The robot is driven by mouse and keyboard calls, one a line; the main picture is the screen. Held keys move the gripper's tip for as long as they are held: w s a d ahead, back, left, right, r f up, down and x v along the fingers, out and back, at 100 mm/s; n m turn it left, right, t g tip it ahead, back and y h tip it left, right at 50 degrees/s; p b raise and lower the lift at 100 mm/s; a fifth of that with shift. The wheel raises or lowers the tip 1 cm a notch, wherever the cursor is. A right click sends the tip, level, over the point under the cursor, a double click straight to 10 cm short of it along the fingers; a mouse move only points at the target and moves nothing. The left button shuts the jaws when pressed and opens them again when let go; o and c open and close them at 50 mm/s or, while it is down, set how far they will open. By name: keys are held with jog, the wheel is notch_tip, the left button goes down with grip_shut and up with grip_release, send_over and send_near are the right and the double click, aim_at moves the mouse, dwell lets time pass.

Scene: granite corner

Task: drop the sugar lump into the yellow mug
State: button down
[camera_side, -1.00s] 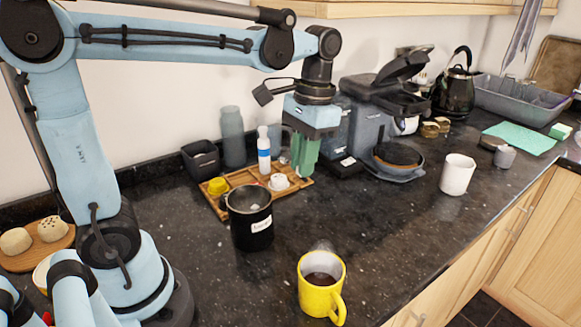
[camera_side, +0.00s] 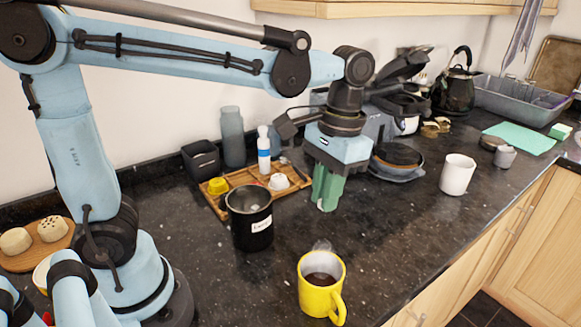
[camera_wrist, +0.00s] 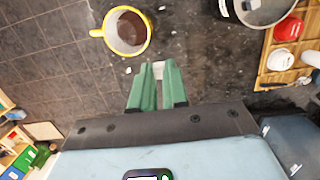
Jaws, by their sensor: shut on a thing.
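The yellow mug (camera_side: 321,287) stands upright at the front of the dark counter, with dark liquid and a wisp of steam. In the wrist view the mug (camera_wrist: 127,31) is at the upper left, ahead of my fingertips. My gripper (camera_side: 325,205) has green fingers and is above the counter, behind the mug and apart from it. In the wrist view my gripper (camera_wrist: 158,68) is shut on a small pale sugar lump (camera_wrist: 158,67) between the fingertips. In the side view the fingers hide most or all of the lump.
A black labelled canister (camera_side: 250,220) stands left of my gripper. Behind it is a wooden tray (camera_side: 210,203) with a yellow item, a bottle and a white item. A white mug (camera_side: 457,174) stands to the right. The counter between gripper and yellow mug is clear.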

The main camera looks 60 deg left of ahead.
send_over(332, 260)
jog(key=s+d, duration=0.3)
jog(key=f, duration=0.2)
jog(key=shift+w+a+f, duration=0.1)
jog(key=shift+a+f, duration=0.05)
jog(key=shift+f, duration=1.2)
jog(key=shift+w+a+f, duration=0.1)
jog(key=shift+f, duration=1.25)
jog(key=c, duration=1.1)
grip_release()
jog(key=shift+o, duration=0.2)
jog(key=shift+r, duration=0.1)
notch_tip(332, 260, up, 12)
jog(key=w, duration=0.1)
jog(key=shift+w, duration=0.4)
